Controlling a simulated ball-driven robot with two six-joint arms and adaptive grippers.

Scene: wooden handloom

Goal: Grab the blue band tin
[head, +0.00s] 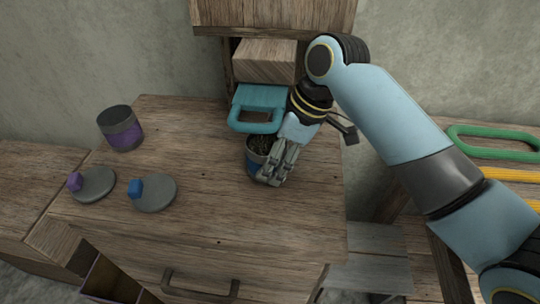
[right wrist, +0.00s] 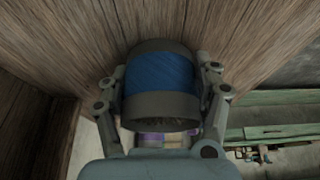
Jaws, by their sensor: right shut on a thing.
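The blue band tin (head: 253,161) stands on the wooden table top, a grey tin with a blue band and an open top with dark contents. My right gripper (head: 270,179) is shut on it, and its fingers cover the tin's right side in the head view. In the right wrist view the tin (right wrist: 163,78) sits between the two fingers (right wrist: 163,95), one on each side. I cannot tell whether it is lifted off the wood. My left gripper is not in view.
A purple band tin (head: 121,129) stands at the back left. Two grey lids, one with a purple knob (head: 93,184) and one with a blue knob (head: 154,192), lie at the left. A teal handled piece (head: 257,103) is close behind the tin. The front middle is clear.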

